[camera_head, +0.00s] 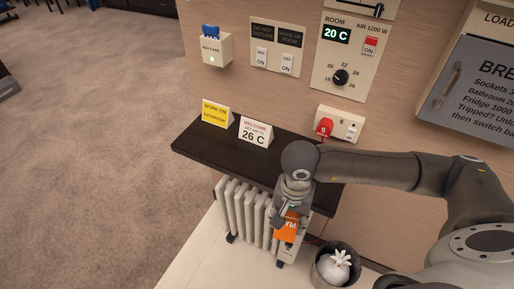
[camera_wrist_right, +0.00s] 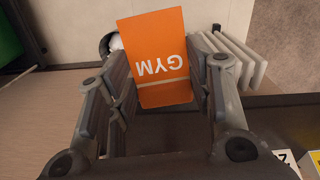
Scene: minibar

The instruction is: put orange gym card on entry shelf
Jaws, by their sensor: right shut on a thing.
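The orange gym card (camera_head: 287,228) is held in my right gripper (camera_head: 286,212), in front of the dark entry shelf (camera_head: 205,141). In the right wrist view the card (camera_wrist_right: 155,45) sits between the two fingers of my right gripper (camera_wrist_right: 165,85), with its "GYM" lettering upside down. In the head view my gripper covers part of the card and the right part of the shelf. My left gripper is in neither view.
A yellow sign (camera_head: 217,114) and a white "26 C" sign (camera_head: 255,132) stand on the shelf. The wall above holds a keycard holder (camera_head: 217,48), switches and a red plug (camera_head: 324,127). Below are a white radiator (camera_head: 240,208) and a bin (camera_head: 325,272).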

